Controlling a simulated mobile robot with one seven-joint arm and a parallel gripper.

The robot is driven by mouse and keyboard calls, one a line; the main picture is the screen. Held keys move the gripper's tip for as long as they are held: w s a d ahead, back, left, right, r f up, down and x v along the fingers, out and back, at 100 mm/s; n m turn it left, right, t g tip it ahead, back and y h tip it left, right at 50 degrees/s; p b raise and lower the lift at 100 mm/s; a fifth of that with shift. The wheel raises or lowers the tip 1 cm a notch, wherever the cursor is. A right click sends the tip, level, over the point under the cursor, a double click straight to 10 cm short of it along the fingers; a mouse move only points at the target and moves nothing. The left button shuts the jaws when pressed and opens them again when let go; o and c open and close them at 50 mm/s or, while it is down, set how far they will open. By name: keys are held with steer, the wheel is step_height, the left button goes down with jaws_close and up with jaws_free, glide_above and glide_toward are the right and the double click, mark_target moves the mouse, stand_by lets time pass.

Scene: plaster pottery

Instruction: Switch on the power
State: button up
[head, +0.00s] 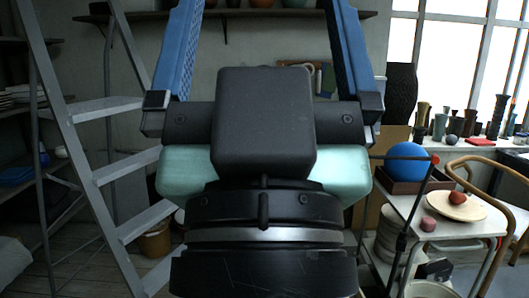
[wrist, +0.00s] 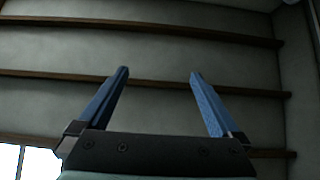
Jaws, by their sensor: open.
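My gripper (head: 262,8) fills the middle of the head view, with its blue fingers apart and running out of the top edge. In the wrist view my gripper (wrist: 159,74) is open, with nothing between its fingers. It points toward a grey ceiling (wrist: 160,58) crossed by dark beams. I cannot make out a power switch or a powered device in either view. My gripper and wrist hide the middle of the room in the head view.
A grey stepladder (head: 120,180) stands close on the left. On the right, a white table (head: 410,205) holds a blue ball (head: 407,165) and a plate (head: 457,206), with a wooden chair (head: 490,222) beside it. Several dark vases stand by the window. A wall shelf (head: 235,14) runs behind my gripper.

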step_height(320, 180, up, 8)
steer(key=p, duration=0.5)
steer(key=shift+f, duration=0.25)
